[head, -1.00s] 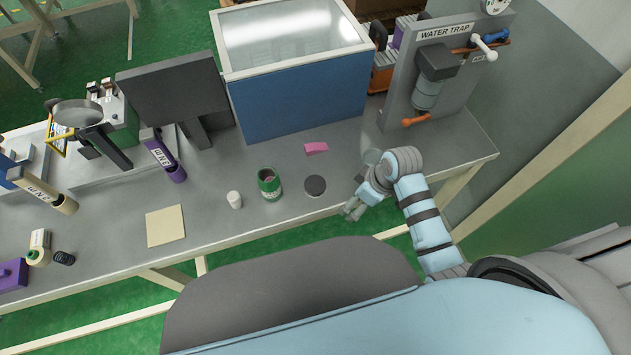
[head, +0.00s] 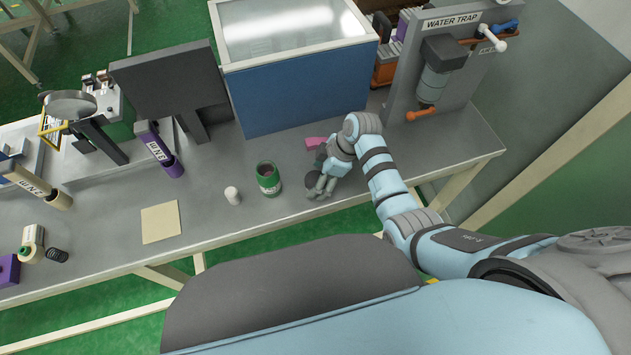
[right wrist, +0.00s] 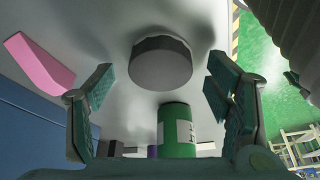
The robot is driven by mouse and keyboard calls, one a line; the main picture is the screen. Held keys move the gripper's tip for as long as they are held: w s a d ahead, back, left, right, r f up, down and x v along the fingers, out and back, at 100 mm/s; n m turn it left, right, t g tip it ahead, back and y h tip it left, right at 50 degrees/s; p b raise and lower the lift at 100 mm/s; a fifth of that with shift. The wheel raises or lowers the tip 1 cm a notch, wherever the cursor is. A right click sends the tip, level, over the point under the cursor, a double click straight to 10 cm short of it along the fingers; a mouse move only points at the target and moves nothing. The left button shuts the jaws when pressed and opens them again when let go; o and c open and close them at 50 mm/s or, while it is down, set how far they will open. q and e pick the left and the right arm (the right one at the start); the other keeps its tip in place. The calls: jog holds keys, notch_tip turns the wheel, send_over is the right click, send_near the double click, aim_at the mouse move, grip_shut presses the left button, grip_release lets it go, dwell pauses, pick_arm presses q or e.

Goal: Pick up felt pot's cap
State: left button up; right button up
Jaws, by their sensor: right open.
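The cap, a dark grey round disc (right wrist: 161,63), lies flat on the bench in the right wrist view. It sits between and beyond my right gripper's spread fingers, with no visible contact. In the head view my right gripper (head: 319,190) is low over the bench and covers most of the cap. It is open and empty. My left gripper is out of view.
A pink block (head: 314,143) lies behind the gripper. A small white cup (head: 232,195) and a beige square (head: 160,222) are to the left. The blue box (head: 300,92) and the water trap panel (head: 445,70) stand behind. The bench's front edge is close.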

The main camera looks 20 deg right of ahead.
jog(key=shift+a+f, duration=0.1)
jog(key=c, duration=0.9)
jog(key=shift+c, duration=0.2)
